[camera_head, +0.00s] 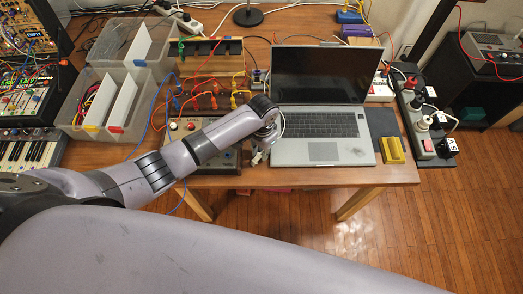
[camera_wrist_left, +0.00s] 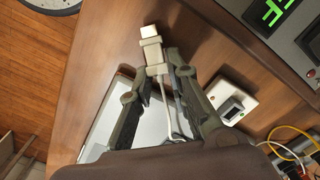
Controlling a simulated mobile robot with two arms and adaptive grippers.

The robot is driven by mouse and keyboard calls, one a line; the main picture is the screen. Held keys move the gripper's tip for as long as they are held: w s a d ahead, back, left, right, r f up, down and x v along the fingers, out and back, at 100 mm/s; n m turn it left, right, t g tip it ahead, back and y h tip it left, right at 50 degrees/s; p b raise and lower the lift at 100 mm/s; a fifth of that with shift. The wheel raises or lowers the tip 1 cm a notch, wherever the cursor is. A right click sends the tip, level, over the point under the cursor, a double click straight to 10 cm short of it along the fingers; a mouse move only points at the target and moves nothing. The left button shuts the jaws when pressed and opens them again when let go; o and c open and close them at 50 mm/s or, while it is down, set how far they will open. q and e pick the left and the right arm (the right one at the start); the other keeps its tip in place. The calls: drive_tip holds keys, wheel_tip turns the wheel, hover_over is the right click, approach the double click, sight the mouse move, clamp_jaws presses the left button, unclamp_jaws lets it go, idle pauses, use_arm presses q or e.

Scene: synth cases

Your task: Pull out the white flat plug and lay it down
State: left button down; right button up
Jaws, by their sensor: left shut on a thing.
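The white flat plug (camera_wrist_left: 152,50) shows in the left wrist view, with its light metal end pointing away from my gripper. My left gripper (camera_wrist_left: 156,70) is shut on it, and a thin white cable runs back between the fingers. In the head view my left gripper (camera_head: 263,147) is at the laptop's front left corner, with a small white bit of the plug (camera_head: 257,158) showing below it. The plug's end is free of any socket in the wrist view. The open laptop (camera_head: 320,122) is beside the gripper. My right gripper is not in view.
A small white box (camera_wrist_left: 234,97) with a dark top is near the gripper in the wrist view. A grey control panel (camera_head: 185,160) is left of the laptop. A yellow block (camera_head: 392,150) and a power strip (camera_head: 420,130) are at the right. The wooden table edge is close.

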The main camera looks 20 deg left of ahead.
use_arm(q)
drive_tip(key=c, duration=1.4)
unclamp_jaws()
drive_tip(key=shift+c, duration=0.2)
drive_tip(key=shift+r, duration=0.15)
wheel_tip(320, 180, up, 12)
drive_tip(key=shift+w, duration=0.1)
